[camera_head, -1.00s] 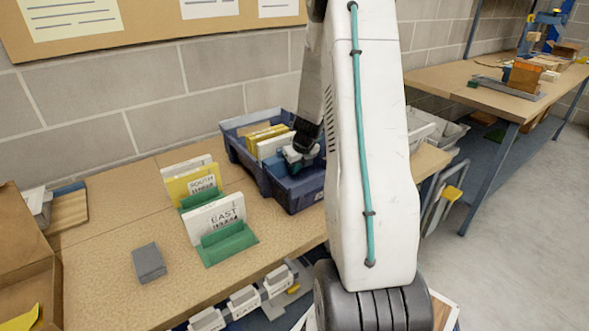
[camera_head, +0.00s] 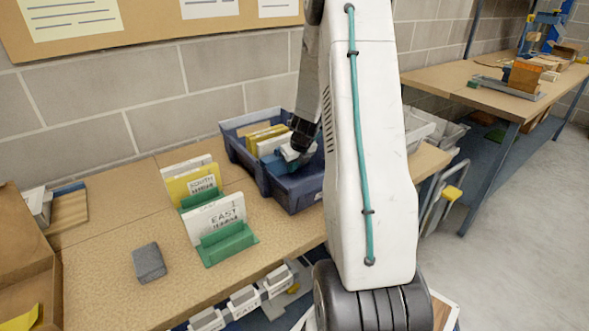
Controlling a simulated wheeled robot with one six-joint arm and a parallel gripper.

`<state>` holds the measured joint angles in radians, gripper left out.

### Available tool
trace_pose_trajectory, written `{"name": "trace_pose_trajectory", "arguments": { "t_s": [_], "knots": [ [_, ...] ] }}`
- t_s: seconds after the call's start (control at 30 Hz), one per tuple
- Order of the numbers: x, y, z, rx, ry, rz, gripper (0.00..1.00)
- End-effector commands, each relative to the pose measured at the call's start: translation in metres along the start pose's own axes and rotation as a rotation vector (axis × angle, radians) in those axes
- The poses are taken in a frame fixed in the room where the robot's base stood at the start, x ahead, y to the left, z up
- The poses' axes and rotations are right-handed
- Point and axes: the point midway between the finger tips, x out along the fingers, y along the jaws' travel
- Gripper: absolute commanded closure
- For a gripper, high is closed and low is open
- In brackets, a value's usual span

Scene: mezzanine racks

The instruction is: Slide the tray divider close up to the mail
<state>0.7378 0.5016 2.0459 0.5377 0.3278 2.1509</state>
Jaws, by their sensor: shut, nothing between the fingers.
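The blue tray (camera_head: 298,194) stands on the bench against the wall. Yellow and white mail (camera_head: 268,143) stands on edge in its back left part. A blue panel, which looks like the tray divider (camera_head: 275,163), stands just in front of the mail. Any gap between them is too small to tell. My gripper (camera_head: 291,155) is shut and reaches down into the tray at the divider's right end, seemingly against its front side. My arm hides part of the tray's right side.
Green holders with SOUTH (camera_head: 201,186) and EAST (camera_head: 216,216) cards stand left of the tray. A grey block (camera_head: 149,262) lies on the bench. An open cardboard box (camera_head: 28,262) is at the far left. The tray's front part looks empty.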

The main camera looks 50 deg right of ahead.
Motion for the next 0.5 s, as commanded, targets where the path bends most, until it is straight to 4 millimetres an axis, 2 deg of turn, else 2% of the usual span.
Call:
{"name": "trace_pose_trajectory", "arguments": {
  "t_s": [0.5],
  "knots": [
    [0.0022, 0.0001, 0.0058, 0.001, 0.000, 0.000, 1.00]
  ]
}}
